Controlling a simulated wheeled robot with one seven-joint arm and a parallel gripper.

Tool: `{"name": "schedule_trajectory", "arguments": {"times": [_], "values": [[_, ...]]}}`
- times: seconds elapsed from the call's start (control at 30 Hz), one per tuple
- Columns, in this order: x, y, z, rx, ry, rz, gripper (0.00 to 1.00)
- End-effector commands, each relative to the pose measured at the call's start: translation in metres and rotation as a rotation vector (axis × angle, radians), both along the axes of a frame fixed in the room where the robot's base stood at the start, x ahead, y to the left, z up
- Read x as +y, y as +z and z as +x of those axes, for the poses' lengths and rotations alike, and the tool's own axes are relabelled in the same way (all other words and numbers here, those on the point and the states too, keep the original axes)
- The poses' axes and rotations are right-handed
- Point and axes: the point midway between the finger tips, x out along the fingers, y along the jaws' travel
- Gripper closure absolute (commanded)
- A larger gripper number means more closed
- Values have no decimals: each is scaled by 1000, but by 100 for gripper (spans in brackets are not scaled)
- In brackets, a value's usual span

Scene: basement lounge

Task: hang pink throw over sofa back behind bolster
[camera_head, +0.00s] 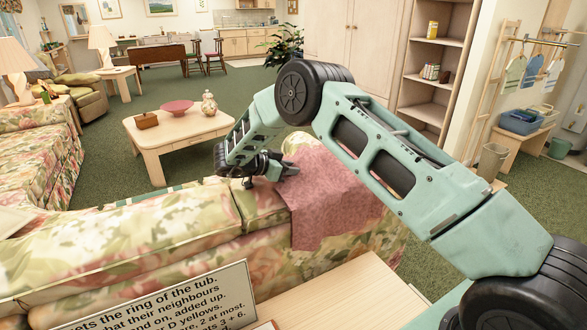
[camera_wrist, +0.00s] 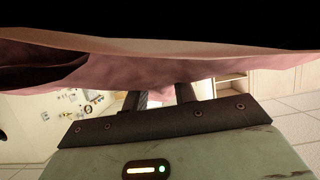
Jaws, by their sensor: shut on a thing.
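The pink throw (camera_head: 325,195) lies over the back of the floral sofa (camera_head: 150,245) near its right end, with part hanging down the near side. My gripper (camera_head: 288,170) is at the throw's upper left edge, shut on its cloth. In the wrist view the throw (camera_wrist: 190,70) spreads across above my gripper (camera_wrist: 161,96), with pink cloth between and beyond the fingers. A pale rounded shape (camera_head: 297,142) shows beyond the throw, partly hidden by my arm; I cannot tell whether it is the bolster.
A pale wooden surface (camera_head: 345,295) and a printed sign (camera_head: 165,305) stand on the near side of the sofa. Green carpet is open around the table.

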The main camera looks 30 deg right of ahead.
Motion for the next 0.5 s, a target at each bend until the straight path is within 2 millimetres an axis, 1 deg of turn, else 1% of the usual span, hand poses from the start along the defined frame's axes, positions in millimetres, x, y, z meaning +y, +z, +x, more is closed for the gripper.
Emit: {"name": "schedule_trajectory", "arguments": {"times": [0.03,0.07,0.1,0.13,0.37,0.5], "values": [[0,1,0,-1,0,-1,100],[0,1,0,-1,0,-1,65],[0,1,0,-1,0,-1,53],[0,1,0,-1,0,-1,48],[0,0,0,1,0,1,48],[5,1,0,1,1,1,48]]}}
